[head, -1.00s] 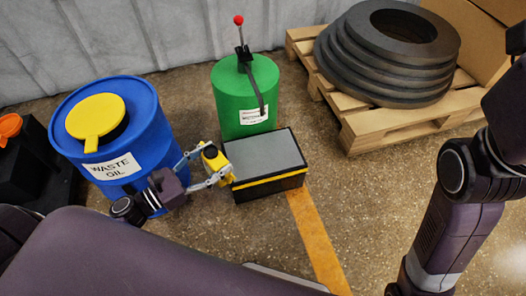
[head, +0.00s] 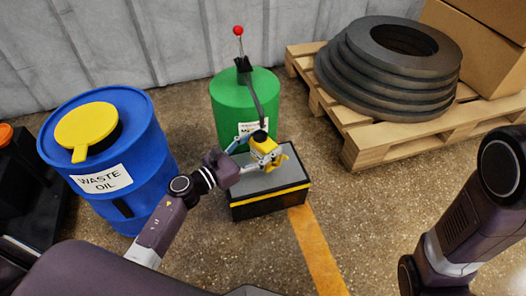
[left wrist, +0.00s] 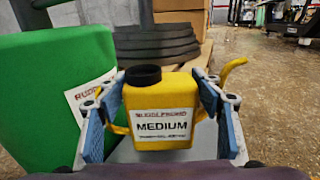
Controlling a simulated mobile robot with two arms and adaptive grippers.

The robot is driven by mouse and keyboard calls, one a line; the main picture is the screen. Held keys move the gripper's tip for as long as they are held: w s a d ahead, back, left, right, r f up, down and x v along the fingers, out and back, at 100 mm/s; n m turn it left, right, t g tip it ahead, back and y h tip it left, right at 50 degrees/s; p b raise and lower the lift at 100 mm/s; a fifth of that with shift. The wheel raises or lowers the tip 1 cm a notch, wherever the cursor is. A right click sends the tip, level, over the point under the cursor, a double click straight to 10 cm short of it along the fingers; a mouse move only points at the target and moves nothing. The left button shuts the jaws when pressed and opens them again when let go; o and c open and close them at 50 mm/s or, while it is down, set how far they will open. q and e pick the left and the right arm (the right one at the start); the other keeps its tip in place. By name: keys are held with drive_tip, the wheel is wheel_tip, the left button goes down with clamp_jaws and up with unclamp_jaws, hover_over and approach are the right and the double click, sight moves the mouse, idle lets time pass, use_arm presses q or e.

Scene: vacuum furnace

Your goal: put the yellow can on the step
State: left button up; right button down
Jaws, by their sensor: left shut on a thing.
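The yellow can (head: 264,147) has a black cap and a white label reading "MEDIUM" in the left wrist view (left wrist: 162,105). My left gripper (head: 258,155) is shut on it, with a blue-padded finger on each side (left wrist: 157,112). The can looks upright. The step (head: 293,187) is a black box with a grey top and a yellow stripe. The can is over the step's top in the head view; I cannot tell whether it touches. My right arm shows at the right edge, but its gripper is out of view.
A green drum (head: 228,100) with a red-knobbed lever stands right behind the step. A blue waste oil barrel (head: 115,160) stands to the left. A pallet (head: 365,140) with stacked dark rings (head: 385,75) is at the back right. Floor right of the step is clear.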

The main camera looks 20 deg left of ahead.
use_arm(q)
wheel_tip(320, 180, down, 2)
drive_tip(key=shift+b, duration=0.55)
drive_tip(key=shift+f, duration=0.25)
drive_tip(key=shift+f, duration=0.1)
drive_tip(key=o, duration=1.2)
